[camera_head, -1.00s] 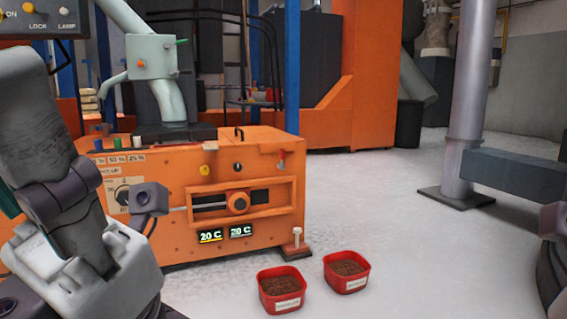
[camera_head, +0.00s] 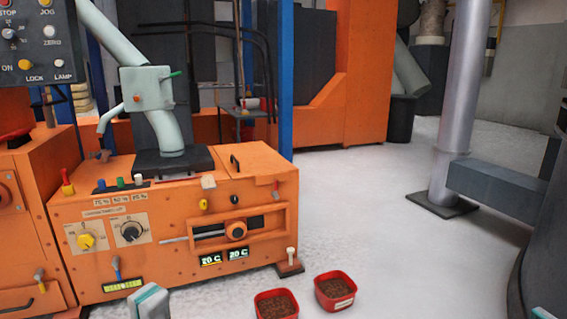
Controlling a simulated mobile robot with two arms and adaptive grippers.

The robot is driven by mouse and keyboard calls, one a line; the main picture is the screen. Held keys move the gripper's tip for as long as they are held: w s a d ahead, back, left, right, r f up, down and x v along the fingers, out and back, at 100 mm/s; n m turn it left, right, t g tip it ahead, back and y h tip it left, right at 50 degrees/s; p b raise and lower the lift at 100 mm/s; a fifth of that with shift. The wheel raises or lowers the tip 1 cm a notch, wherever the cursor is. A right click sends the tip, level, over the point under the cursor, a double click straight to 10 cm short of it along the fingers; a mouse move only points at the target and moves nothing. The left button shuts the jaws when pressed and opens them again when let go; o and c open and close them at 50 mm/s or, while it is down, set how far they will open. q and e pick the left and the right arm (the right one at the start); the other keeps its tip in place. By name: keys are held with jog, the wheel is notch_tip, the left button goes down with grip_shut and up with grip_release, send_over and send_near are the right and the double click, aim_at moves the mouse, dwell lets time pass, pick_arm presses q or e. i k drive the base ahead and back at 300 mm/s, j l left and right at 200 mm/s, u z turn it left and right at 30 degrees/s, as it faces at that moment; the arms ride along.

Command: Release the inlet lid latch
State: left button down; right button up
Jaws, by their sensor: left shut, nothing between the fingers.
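The orange machine housing (camera_head: 180,262) stands left of centre. On its top right is a flat orange lid-like panel (camera_head: 262,160) with a black handle (camera_head: 235,163). A small red-tipped latch-like part (camera_head: 276,189) sits at the upper right of the front face, below that panel; I cannot tell for sure that it is the inlet lid latch. My left gripper (camera_head: 150,303) shows only in part at the bottom edge, pale teal and grey, shut and empty, in front of the machine and apart from it.
Two red bins of brown granules (camera_head: 276,305) (camera_head: 336,290) stand on the floor. A control panel (camera_head: 38,45) is at upper left. A green-grey pipe (camera_head: 165,125) rises from the housing. A metal post (camera_head: 455,110) stands at right. The floor between is clear.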

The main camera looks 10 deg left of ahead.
aim_at(274, 194)
jog(key=i+l, duration=0.2)
jog(key=i, duration=0.25)
jog(key=i+l, duration=0.2)
jog(key=i, duration=0.25)
jog(key=i+l, duration=0.15)
jog(key=i, duration=0.25)
jog(key=i+l, duration=0.2)
jog(key=i, duration=0.25)
jog(key=i+l, duration=0.2)
jog(key=i, duration=0.25)
jog(key=z, duration=0.05)
